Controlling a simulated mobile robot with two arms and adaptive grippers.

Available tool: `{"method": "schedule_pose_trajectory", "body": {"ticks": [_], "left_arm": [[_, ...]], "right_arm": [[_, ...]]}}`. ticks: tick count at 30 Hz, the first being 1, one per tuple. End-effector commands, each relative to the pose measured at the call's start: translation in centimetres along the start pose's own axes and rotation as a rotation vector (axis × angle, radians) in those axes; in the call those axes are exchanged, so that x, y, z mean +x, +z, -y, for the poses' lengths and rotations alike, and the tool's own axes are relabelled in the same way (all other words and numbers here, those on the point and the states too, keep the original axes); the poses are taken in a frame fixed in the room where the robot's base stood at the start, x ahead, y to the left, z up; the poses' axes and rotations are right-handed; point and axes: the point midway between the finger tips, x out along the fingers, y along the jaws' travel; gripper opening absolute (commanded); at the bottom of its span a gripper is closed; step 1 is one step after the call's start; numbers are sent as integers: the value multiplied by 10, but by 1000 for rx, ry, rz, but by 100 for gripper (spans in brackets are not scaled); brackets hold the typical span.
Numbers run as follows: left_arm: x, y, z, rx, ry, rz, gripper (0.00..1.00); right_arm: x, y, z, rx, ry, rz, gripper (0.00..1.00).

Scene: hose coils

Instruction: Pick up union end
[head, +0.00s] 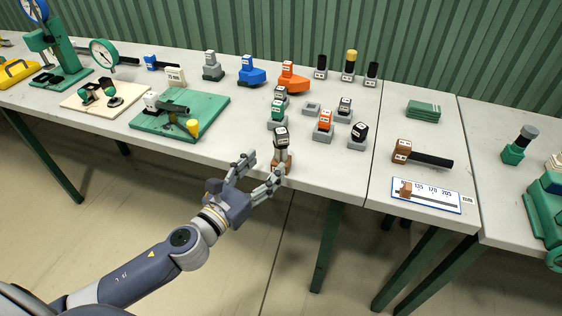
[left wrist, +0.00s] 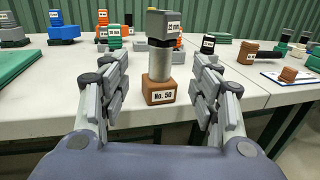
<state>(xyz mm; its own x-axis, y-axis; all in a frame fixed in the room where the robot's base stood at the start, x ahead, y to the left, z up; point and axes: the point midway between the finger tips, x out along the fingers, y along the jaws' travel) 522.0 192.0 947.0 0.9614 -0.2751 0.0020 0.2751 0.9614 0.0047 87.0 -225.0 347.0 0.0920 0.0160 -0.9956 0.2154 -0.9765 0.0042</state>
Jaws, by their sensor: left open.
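A fitting (head: 281,146) with a dark grey head, a pale cylindrical middle and a brown block base stands upright near the table's front edge. In the left wrist view the same fitting (left wrist: 160,62) shows a "22 mm" label on the head and "No. 50" on the brown base (left wrist: 159,91). No label reads "union end", so I cannot tell by name whether this is it. My left gripper (head: 264,167) is open, just in front of the fitting. In the left wrist view its fingers stand on either side of it, apart from it. My right gripper is not in view.
Behind the fitting stand several small labelled fittings on grey bases, including an orange one (head: 325,121) and a green one (head: 276,112). A green board (head: 212,112) lies left. A brown-ended part (head: 402,151) and a white gauge card (head: 455,203) lie right.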

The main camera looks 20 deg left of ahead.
Motion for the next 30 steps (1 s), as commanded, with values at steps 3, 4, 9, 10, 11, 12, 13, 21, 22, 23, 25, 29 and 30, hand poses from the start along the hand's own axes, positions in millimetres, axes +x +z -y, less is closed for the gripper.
{"method": "schedule_pose_trajectory", "body": {"ticks": [3,4,9,10,11,12,13,21,22,23,25,29,30], "left_arm": [[16,2,-1,-3,2,1,57],[19,1,0,-2,2,1,57],[28,-1,-1,-3,1,-1,57],[30,-1,-1,-4,2,-1,57],[32,-1,-1,-5,2,-1,57],[37,-2,0,-6,3,0,57],[41,-2,0,-6,2,0,57],[75,-6,0,-4,1,-1,57],[77,-7,0,-5,1,-1,57],[78,-7,1,-5,0,-1,57],[79,-7,1,-5,0,-2,57],[79,-8,0,-5,0,-2,57],[79,-8,0,-5,0,-2,55]], "right_arm": [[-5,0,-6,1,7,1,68],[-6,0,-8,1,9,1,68],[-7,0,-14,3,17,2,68],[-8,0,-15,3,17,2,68],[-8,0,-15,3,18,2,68],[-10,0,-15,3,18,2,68],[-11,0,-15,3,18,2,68],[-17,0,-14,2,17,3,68],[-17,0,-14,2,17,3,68],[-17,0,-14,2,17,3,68],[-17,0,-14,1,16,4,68],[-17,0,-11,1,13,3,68],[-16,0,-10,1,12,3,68]]}}
